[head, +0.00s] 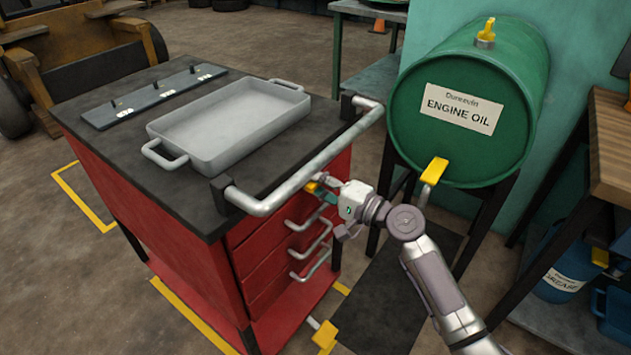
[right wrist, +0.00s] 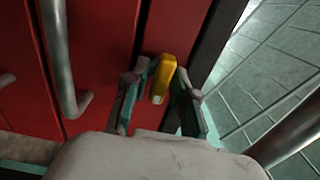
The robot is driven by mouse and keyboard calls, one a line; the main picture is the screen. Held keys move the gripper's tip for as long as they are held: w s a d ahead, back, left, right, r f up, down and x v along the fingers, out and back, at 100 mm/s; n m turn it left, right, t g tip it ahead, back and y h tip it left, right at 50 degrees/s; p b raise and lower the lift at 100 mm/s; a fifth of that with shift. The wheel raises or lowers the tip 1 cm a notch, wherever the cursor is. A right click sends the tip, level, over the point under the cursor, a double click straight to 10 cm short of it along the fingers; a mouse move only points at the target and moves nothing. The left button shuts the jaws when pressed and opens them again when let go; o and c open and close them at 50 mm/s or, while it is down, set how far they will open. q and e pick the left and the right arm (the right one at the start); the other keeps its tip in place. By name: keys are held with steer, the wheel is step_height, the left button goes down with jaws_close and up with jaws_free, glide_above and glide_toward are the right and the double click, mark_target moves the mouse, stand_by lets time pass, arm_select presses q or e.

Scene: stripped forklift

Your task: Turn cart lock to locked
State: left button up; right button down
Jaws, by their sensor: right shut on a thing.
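The red cart (head: 160,225) with a dark top stands at the left in the head view. A small yellow lever (head: 313,187), apparently the cart lock, is on its drawer front just below the grey push handle (head: 300,172). My right gripper (head: 326,191) is at this lever and shut on it. In the right wrist view the yellow lever (right wrist: 163,78) sits between the two green-lined fingers of my right gripper (right wrist: 160,92), against the red front. The gripper partly hides the lever in the head view. My left gripper is not in view.
Several grey drawer handles (head: 312,238) are just below my right gripper. A yellow pedal (head: 325,335) juts out at the cart's foot. A green engine oil drum (head: 465,105) on a dark stand is to the right. A grey tray (head: 225,118) lies on the cart top.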

steer(key=c, duration=1.2)
jaws_free()
steer(key=shift+o, duration=0.2)
steer(key=shift+d, duration=0.1)
steer(key=shift+s+d, duration=0.15)
steer(key=shift+d, duration=0.05)
steer(key=v, duration=1.1)
steer(key=shift+s, duration=0.15)
steer(key=shift+d, duration=0.15)
